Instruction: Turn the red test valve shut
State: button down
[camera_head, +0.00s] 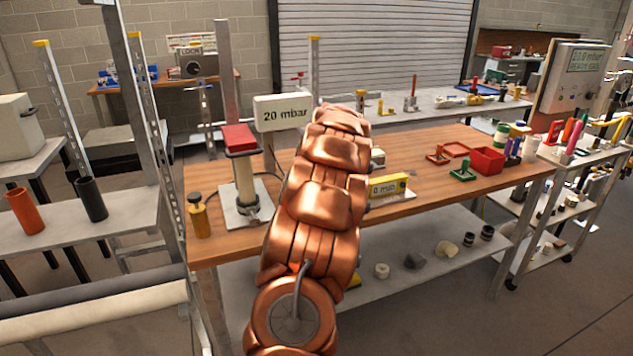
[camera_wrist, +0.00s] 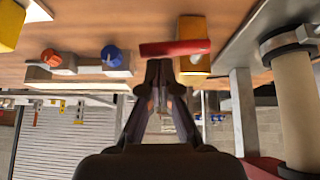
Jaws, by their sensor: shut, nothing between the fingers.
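The red lever of the test valve (camera_wrist: 172,48) shows at the top middle of the wrist view, which appears upside down. It lies across a yellow valve body (camera_wrist: 193,62). My gripper (camera_wrist: 159,68) is shut and empty. In the picture its fingertips are just below the lever and left of the yellow body; I cannot tell whether they touch the lever. In the head view my copper arm reaches over the bench and hides the gripper; I cannot make out the valve there.
A red knob (camera_wrist: 51,57) and a blue knob (camera_wrist: 112,56) are left of the lever. On the wooden bench (camera_head: 440,150), a clamped column (camera_head: 244,180) and a "20 mbar" display (camera_head: 281,113) stand near my arm. A yellow level (camera_head: 388,187) and red bin (camera_head: 487,161) lie to the right.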

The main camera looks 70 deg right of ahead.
jog(key=r, duration=0.2)
jog(key=w+r, duration=0.1)
jog(key=r, duration=0.1)
jog(key=shift+d, duration=0.2)
jog(key=b+v, duration=0.1)
jog(key=v, duration=0.8)
jog(key=shift+a+b, duration=0.4)
jog(key=shift+a, duration=0.05)
jog(key=shift+s+r, duration=0.15)
